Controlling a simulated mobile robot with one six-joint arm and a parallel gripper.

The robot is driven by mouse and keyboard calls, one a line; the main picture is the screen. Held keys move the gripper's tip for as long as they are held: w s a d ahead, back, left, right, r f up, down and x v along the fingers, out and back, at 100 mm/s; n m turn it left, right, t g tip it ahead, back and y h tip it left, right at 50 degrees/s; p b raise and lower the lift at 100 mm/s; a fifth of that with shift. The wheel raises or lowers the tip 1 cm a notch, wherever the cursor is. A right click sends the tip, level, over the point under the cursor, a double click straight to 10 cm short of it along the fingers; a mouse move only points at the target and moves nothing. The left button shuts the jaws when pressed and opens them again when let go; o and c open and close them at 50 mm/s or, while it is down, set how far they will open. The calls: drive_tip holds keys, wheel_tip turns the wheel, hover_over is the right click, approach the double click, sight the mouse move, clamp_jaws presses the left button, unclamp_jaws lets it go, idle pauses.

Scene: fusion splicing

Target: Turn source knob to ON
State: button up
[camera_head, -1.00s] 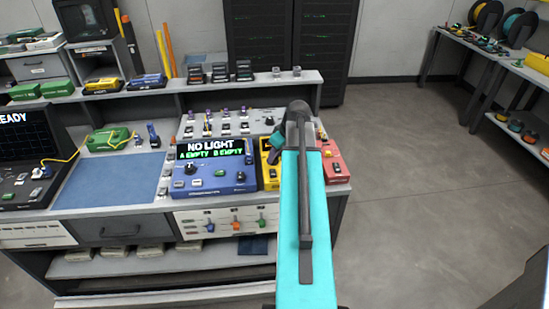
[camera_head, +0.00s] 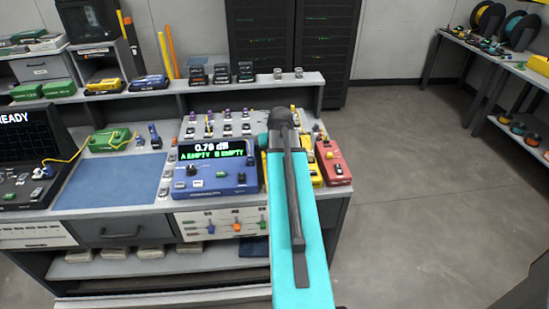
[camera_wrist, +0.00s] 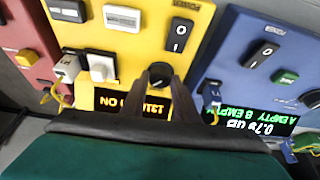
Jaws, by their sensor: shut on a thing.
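The yellow source box (camera_head: 312,178) stands between the blue meter and a red box, partly hidden by my arm in the head view. In the wrist view the yellow box (camera_wrist: 135,55) has a black round knob (camera_wrist: 160,74), a rocker switch (camera_wrist: 179,35) and an orange display (camera_wrist: 138,106), upside down, that appears to read "1310 ON". My gripper (camera_wrist: 160,84) is shut on the knob, with a dark finger on each side of it. The head view hides the fingertips behind my arm.
The blue meter (camera_head: 217,178) shows about 0.7 dB and "A EMPTY B EMPTY". The red box (camera_head: 336,165) stands close on the right. A blue mat (camera_head: 110,182) lies bare at the left of the bench. Open floor (camera_head: 420,190) lies to the right.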

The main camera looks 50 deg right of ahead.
drive_tip(key=shift+m, duration=0.3)
drive_tip(key=o, duration=1.1)
drive_tip(key=shift+c, duration=0.2)
drive_tip(key=b+v, duration=0.2)
drive_tip(key=v, duration=1.1)
drive_tip(key=shift+a+r, duration=0.25)
drive_tip(key=shift+r, duration=0.05)
drive_tip(key=shift+s, duration=0.1)
